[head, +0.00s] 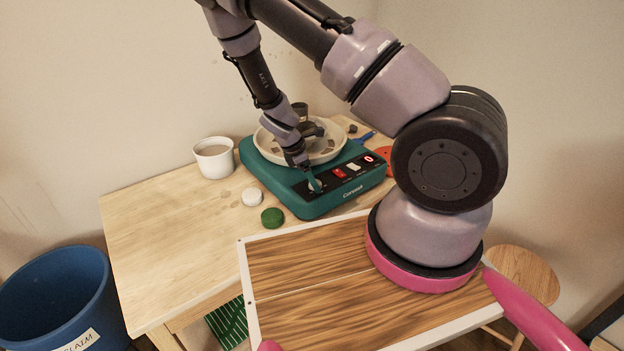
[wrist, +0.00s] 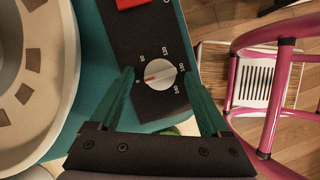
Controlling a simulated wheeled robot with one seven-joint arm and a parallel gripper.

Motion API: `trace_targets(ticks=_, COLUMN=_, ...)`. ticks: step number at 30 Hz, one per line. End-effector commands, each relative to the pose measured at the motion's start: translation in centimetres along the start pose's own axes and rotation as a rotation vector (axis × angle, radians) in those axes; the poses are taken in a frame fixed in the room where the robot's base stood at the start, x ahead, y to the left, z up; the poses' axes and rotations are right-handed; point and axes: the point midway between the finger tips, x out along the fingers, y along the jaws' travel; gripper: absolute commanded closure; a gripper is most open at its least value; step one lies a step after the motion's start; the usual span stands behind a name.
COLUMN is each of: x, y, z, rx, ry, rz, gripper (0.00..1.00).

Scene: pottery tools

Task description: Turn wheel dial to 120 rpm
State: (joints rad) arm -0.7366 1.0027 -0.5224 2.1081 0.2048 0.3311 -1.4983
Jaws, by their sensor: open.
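The wheel dial (wrist: 160,74) is a round pale knob on the black panel of the teal pottery wheel (head: 322,205). In the wrist view its red mark points left, near the 0 label; the other labels are small and hard to read. The dial also shows in the head view (head: 315,187), partly behind my gripper. My gripper (wrist: 159,73) is open, with one teal fingertip on each side of the dial. I see gaps between the fingertips and the dial. The red display (head: 368,159) appears to read 0.
A red switch (head: 339,174) and a pale button (head: 354,166) sit beside the dial. The wheel head holds a pale round pan (head: 268,146). A white cup (head: 214,157), a white puck (head: 252,197) and a green puck (head: 272,218) stand left on the table.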

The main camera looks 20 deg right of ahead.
Motion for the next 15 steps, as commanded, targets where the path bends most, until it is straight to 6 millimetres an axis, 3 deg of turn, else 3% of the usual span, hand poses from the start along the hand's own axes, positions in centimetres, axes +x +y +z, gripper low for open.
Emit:
trace_targets(ticks=2, x=-0.02, y=0.0, z=0.0, rx=0.0, ry=0.0, rz=0.0, gripper=0.2)
trace_targets(ticks=8, x=-0.04, y=0.0, z=0.0, rx=0.0, ry=0.0, rz=0.0, gripper=0.92)
trace_targets(ticks=9, x=-0.04, y=0.0, z=0.0, rx=0.0, ry=0.0, rz=0.0, gripper=1.0)
trace_targets(ticks=15, x=-0.05, y=0.04, z=0.01, rx=0.01, ry=0.0, rz=-0.004, gripper=1.0)
